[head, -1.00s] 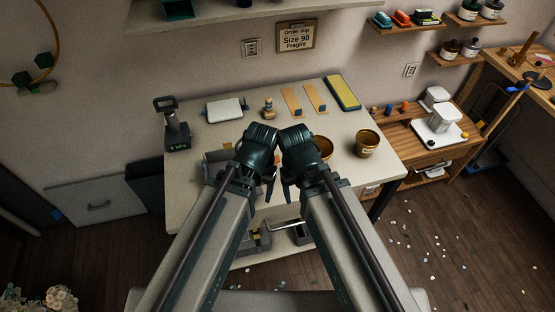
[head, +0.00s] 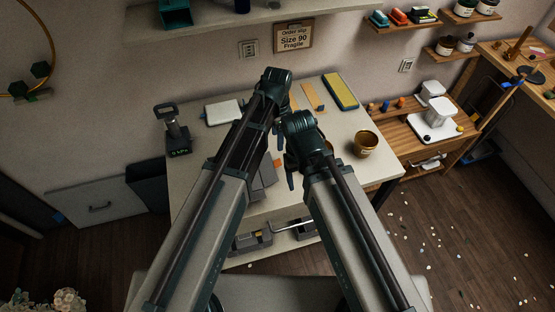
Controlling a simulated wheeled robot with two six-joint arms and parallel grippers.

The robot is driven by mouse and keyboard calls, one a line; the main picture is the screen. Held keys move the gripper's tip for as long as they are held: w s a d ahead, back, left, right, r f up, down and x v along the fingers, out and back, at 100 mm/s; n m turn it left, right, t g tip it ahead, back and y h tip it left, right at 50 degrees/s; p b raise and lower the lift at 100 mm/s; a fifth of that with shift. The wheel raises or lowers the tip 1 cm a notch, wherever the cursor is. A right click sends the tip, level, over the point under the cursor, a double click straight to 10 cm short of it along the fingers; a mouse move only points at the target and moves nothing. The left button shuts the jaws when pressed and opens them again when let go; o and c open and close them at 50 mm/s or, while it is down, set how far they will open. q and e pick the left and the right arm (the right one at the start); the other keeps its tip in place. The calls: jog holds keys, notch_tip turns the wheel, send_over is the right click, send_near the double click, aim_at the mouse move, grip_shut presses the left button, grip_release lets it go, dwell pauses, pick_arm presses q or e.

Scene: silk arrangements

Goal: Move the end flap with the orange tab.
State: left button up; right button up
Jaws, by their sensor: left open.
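A grey box (head: 264,187) stands on the pale worktable, mostly hidden behind my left arm. A small orange patch (head: 278,163), which looks like the orange tab, shows at its right side between my two arms. I cannot make out the flap's angle. My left gripper (head: 279,136) is open, above the table and beyond the box, partly hidden by its own arm. No object shows between its fingers. My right gripper (head: 290,178) hangs pointing down just right of the box. Its jaw opening cannot be made out.
A brown pot (head: 366,144) stands at the table's right. A yellow-topped block (head: 341,91), a white pad (head: 223,111) and a dark scale-like device (head: 176,131) stand along the back and left. A lower shelf (head: 280,238) holds grey bins.

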aim_at(277, 163)
pick_arm(q)
notch_tip(277, 163, down, 13)
jog(key=b, duration=1.3)
jog(key=shift+f, duration=0.2)
jog(key=shift+r, duration=0.1)
jog(key=shift+c, duration=0.2)
grip_shut()
dwell(0.3)
